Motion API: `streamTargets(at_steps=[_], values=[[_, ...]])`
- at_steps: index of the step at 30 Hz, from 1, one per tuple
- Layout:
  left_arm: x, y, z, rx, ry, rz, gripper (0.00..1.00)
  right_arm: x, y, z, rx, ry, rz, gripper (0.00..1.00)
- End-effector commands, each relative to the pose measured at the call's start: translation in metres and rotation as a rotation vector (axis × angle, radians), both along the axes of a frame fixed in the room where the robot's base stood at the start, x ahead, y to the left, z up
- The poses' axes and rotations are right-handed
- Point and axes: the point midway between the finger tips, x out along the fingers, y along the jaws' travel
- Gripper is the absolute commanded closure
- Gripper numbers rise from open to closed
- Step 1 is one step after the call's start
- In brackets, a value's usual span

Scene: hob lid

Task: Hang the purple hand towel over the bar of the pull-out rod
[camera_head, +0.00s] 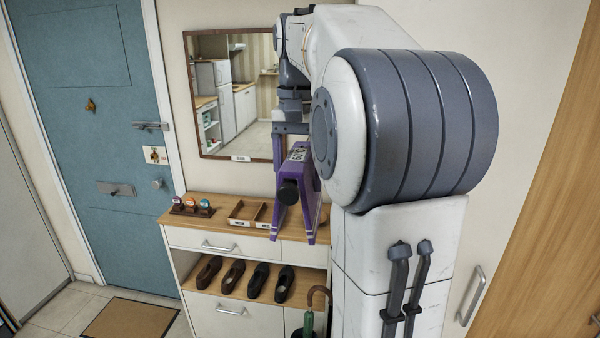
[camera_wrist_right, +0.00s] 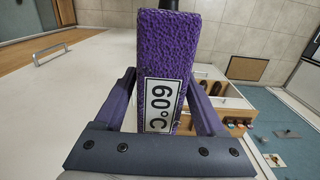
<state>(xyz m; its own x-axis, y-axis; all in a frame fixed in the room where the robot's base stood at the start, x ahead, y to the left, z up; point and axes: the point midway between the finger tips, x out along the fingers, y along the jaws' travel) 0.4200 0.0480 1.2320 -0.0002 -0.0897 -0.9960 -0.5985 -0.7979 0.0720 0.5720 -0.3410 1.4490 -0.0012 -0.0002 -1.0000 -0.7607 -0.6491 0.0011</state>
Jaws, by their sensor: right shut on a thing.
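The purple hand towel (camera_head: 308,205) hangs folded in two, its halves spread like an upside-down V. It also shows in the right wrist view (camera_wrist_right: 168,45), where its white label reads 60°C. My right gripper (camera_head: 292,148) is shut on the top of the towel from above. A dark round-ended rod (camera_head: 288,192) shows between the towel's halves, below the fold, and a dark bit of it shows past the towel in the right wrist view (camera_wrist_right: 168,4). The rest of the rod is hidden, and I cannot tell whether the fold rests on it. My left gripper is out of view.
A shoe cabinet (camera_head: 180,238) stands behind, with a wooden tray (camera_head: 247,213), a small stand (camera_head: 192,207) and several shoes (camera_head: 234,276). A mirror (camera_head: 232,95) hangs above. An umbrella (camera_head: 309,318) stands low beside it. A blue door (camera_head: 95,150) is at left.

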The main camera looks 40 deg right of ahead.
Motion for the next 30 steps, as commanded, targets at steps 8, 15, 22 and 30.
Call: streamTargets(at_steps=[8,15,22,30], values=[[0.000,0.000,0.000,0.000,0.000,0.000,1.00,0.000,0.000,0.000,-0.001,-0.001,0.000,0.08],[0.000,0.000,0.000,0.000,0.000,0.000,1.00,0.000,0.000,0.000,0.000,0.000,0.000,0.00],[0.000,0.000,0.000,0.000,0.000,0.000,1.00,0.001,-0.001,0.018,-0.002,-0.003,0.000,0.00],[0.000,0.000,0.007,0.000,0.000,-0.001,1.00,0.002,-0.001,0.068,-0.002,-0.003,0.000,0.00]])
